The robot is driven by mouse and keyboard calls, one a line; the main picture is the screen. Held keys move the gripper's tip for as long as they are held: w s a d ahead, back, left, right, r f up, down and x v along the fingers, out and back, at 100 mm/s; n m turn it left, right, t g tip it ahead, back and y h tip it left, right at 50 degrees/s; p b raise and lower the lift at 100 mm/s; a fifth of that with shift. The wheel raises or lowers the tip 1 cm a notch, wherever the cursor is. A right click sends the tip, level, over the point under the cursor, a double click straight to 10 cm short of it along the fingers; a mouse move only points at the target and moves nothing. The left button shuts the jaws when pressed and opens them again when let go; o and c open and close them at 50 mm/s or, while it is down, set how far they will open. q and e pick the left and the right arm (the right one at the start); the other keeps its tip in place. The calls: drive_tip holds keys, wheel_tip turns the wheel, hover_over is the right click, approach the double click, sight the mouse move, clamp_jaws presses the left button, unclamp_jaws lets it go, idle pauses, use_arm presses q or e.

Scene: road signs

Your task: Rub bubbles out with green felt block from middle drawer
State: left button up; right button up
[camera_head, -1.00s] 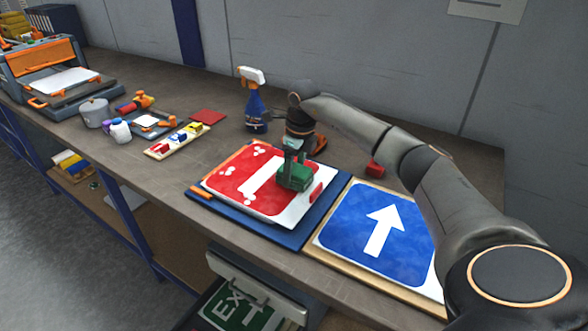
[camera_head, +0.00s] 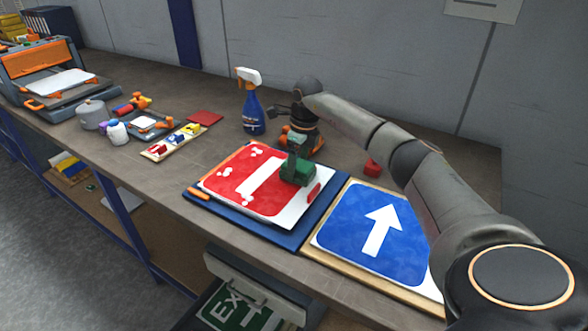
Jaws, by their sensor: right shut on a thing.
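My right gripper (camera_head: 299,158) is shut on the green felt block (camera_head: 297,174). The block rests on or just above the right part of the red sign (camera_head: 236,185), which has a white bar and lies on a blue mat (camera_head: 301,225). Pale bubbles (camera_head: 256,152) show on the red sign, at its upper edge and along its left side. The gripper and arm hide part of the sign's upper right area. My left gripper is not in view. An open drawer (camera_head: 226,268) below the bench front holds a green exit sign (camera_head: 237,309).
A blue arrow sign (camera_head: 373,233) lies on a board right of the mat, below my right arm. A spray bottle (camera_head: 251,102) stands behind the red sign. A small red block (camera_head: 372,168) lies right of the gripper. Tools and jars (camera_head: 93,113) occupy the left bench.

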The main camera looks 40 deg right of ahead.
drive_tip(key=shift+w+d+b, duration=0.3)
drive_tip(key=shift+w+d, duration=0.15)
drive_tip(key=shift+w, duration=0.2)
drive_tip(key=shift+w+d+b, duration=0.3)
drive_tip(key=shift+w+d, duration=0.1)
drive_tip(key=shift+w, duration=0.25)
